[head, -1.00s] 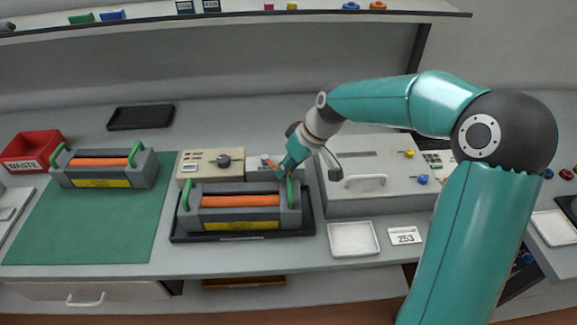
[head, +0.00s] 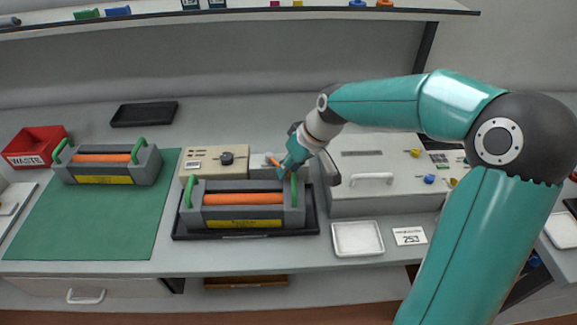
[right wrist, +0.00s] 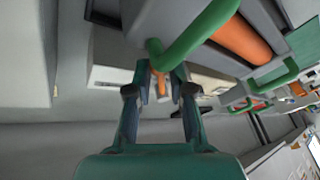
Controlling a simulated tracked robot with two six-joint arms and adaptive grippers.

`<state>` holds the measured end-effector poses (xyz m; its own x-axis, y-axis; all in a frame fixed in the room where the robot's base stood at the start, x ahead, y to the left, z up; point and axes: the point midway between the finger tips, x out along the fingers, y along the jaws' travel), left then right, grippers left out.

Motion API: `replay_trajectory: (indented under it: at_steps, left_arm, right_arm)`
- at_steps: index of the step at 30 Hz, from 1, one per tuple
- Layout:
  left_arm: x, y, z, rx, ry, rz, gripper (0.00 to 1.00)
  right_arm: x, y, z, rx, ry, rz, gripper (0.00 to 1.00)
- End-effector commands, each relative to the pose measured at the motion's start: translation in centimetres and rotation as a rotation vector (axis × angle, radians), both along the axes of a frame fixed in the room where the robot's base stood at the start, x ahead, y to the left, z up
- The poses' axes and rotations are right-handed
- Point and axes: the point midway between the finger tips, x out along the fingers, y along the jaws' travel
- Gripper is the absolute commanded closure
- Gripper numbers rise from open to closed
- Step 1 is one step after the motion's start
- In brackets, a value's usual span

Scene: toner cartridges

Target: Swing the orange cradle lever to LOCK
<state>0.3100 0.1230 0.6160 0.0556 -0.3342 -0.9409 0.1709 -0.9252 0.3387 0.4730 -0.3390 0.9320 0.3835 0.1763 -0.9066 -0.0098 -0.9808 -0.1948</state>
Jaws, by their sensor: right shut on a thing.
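The orange cradle lever (head: 275,162) shows as a short orange bar just behind the right end of the front toner cartridge (head: 240,221). My right gripper (head: 282,172) is at the lever, low behind the cartridge's right green handle. In the right wrist view the orange lever (right wrist: 162,84) lies between the two fingers, and the gripper is shut on it. The cartridge is grey with an orange roller and sits in a black cradle tray (head: 190,237). The fingertips are partly hidden in the head view, and no LOCK mark is readable. My left gripper is out of view.
A beige box with a dark knob (head: 205,158) stands behind the cartridge. A grey lidded box (head: 370,200) is close right of my gripper. Another cartridge (head: 110,168) stands on the green mat (head: 100,225), beside a red WASTE bin (head: 33,148). A white tray (head: 357,238) lies in front.

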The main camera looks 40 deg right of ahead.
Motion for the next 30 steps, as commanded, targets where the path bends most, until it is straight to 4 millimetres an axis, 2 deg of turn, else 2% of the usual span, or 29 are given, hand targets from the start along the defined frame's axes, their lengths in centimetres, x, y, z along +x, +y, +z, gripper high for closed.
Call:
replay_trajectory:
  at_steps: [2, 3, 7, 16, 20, 23, 30]
  left_arm:
    - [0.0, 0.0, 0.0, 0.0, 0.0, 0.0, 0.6]
    - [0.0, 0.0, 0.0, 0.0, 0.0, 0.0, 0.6]
    - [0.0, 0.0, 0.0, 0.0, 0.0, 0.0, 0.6]
    - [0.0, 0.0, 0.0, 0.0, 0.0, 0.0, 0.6]
    - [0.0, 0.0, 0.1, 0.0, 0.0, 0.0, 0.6]
    - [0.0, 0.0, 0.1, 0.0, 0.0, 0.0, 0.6]
    - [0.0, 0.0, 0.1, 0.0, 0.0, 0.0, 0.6]
  right_arm:
    - [0.1, 0.1, 0.1, 0.001, -0.003, 0.001, 1.0]
    - [0.1, 0.1, 0.1, 0.001, -0.003, 0.001, 0.76]
    - [0.0, 0.0, 0.1, 0.001, -0.003, 0.001, 0.54]
    - [-0.1, -0.1, 0.1, 0.001, -0.002, -0.001, 0.54]
    - [-0.3, -0.2, 0.7, 0.0, -0.004, -0.002, 0.54]
    - [-0.7, -0.4, 1.8, -0.001, -0.006, -0.002, 0.54]
    - [-2.6, -1.3, 6.0, 0.0, -0.007, -0.004, 0.54]
